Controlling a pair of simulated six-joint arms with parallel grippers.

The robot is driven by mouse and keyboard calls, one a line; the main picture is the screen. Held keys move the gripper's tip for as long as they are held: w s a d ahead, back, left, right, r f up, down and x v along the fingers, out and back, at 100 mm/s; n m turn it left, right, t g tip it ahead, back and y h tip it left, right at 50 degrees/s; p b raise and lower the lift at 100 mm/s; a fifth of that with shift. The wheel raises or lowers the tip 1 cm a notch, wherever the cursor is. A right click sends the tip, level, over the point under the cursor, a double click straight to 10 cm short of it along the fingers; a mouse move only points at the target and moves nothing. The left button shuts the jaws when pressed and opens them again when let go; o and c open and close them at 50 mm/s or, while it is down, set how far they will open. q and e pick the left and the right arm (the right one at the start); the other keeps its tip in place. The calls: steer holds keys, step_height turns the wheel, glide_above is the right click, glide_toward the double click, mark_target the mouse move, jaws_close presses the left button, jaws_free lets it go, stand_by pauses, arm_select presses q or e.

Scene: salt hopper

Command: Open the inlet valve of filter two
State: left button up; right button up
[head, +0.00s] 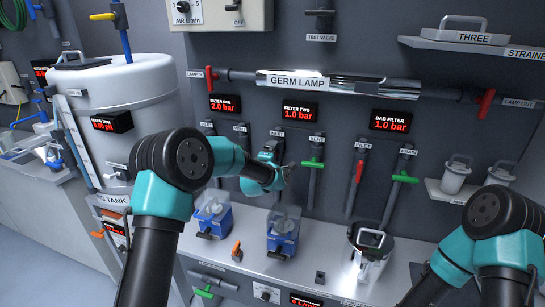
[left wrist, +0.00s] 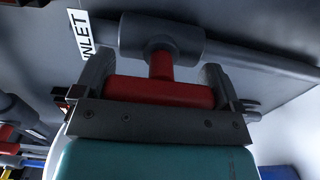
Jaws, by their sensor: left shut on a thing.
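The filter two display (head: 300,112) reads 1.0 bar on the back panel, with an INLET label (head: 277,133) below it. My left gripper (head: 284,172) is at the pipe under that label and largely hides the valve in the head view. In the left wrist view, my left gripper (left wrist: 160,86) is shut on the red inlet handle (left wrist: 160,94), with a finger at each end. The handle lies roughly along the grey pipe (left wrist: 260,62), near the INLET label (left wrist: 84,36). My right arm enters at bottom right; its gripper is out of view.
Filter two's green vent handle (head: 313,165) is just right of my left gripper. Further right are the bag filter's red inlet handle (head: 359,172) and green drain handle (head: 405,179). Blue-based filter housings (head: 282,240) and a metal pot (head: 370,252) stand on the counter below.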

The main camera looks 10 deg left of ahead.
arm_select(q)
steer(key=o, duration=0.6)
steer(key=s, duration=0.5)
steer(key=s+a, duration=0.1)
steer(key=s, duration=0.5)
steer(key=s+a, duration=0.1)
steer(key=s, duration=0.5)
steer(key=shift+s+a, duration=0.15)
steer(key=shift+f, duration=0.1)
steer(key=s+a+f+m+g, duration=0.2)
steer(key=s+f+m+g, duration=0.25)
steer(key=f, duration=0.75)
steer(key=s+a+f+m+g, duration=0.1)
steer(key=s+f+m+g, duration=0.4)
steer(key=f, duration=0.7)
steer(key=s+f+m+g, duration=0.1)
steer(key=s+f+g, duration=0.1)
steer(key=s+f, duration=0.2)
steer(key=s+a+f+m+g+h, duration=0.1)
steer(key=s+f, duration=0.4)
steer(key=s, duration=0.5)
steer(key=s+f+m+g, duration=0.3)
steer(key=s+f+g, duration=0.1)
steer(key=s, duration=0.3)
steer(key=shift+s+a+f+g, duration=0.2)
steer(key=shift+a+f+g, duration=0.05)
steer(key=shift+a+f, duration=0.2)
